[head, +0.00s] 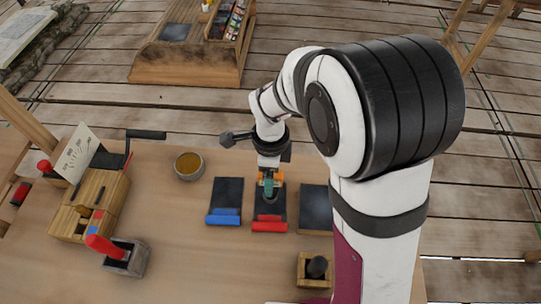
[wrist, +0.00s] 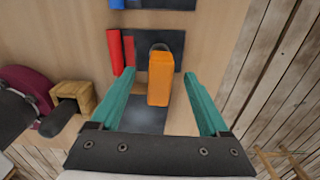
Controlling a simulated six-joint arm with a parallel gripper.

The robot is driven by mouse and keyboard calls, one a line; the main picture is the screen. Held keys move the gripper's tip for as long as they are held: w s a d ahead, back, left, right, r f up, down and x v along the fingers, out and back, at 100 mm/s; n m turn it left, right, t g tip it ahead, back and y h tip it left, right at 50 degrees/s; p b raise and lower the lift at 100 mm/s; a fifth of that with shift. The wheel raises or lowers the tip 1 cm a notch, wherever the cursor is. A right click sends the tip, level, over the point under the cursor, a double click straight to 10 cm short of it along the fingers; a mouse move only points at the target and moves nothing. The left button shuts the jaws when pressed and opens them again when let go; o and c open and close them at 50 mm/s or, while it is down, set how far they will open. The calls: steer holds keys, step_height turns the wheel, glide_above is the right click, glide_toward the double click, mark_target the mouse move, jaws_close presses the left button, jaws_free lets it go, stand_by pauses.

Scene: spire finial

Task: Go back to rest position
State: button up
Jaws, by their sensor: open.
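My gripper (head: 269,188) is above the dark pad with the red front edge (head: 269,226), the middle of three pads on the table. In the wrist view my gripper (wrist: 159,75) has its two teal fingers spread wide. An orange block (wrist: 166,75) stands between them, with gaps visible on both sides. Its base appears to be on the red-edged pad (wrist: 128,52), beside a dark rounded thing. Small bits of orange show around my fingers in the head view; the rest of the block is hidden there.
A blue-edged pad (head: 225,194) lies left and a plain dark pad (head: 315,207) right. A bowl (head: 189,165), a wooden box with a gauge (head: 88,205), a red-handled lever (head: 122,257) and a wooden block with a black knob (head: 315,268) stand around. The front middle is clear.

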step_height(320, 180, up, 12)
steer(key=s+d+r+n+y, duration=0.1)
steer(key=s+d+r+n, duration=0.1)
steer(key=s+d+n, duration=0.5)
steer(key=s+d, duration=0.1)
steer(key=s, duration=0.3)
steer(key=shift+s, duration=0.2)
steer(key=shift+o, duration=1.1)
steer(key=s+d+f+n, duration=0.2)
steer(key=s+n, duration=0.3)
steer(key=s, duration=0.2)
steer(key=shift+s+y, duration=0.4)
steer(key=shift+o, duration=0.6)
steer(key=shift+s, duration=0.2)
steer(key=a+f+n+h, duration=0.3)
steer(key=a+n+h, duration=0.7)
steer(key=n, duration=1)
steer(key=s+a+f+n+t+y, duration=0.1)
steer(key=s+a+f+n+t, duration=0.1)
steer(key=s+a+n+t, duration=0.6)
steer(key=s+a+f+n+t+y, duration=0.1)
steer(key=s+a+f+n+t, duration=0.2)
steer(key=s+n+t, duration=0.5)
steer(key=w+d+f+n+g, duration=0.1)
steer(key=w+d+n, duration=0.1)
steer(key=w, duration=1)
steer(key=shift+d+f+y, duration=0.25)
steer(key=shift+d+y, duration=0.15)
steer(key=shift+d, duration=0.05)
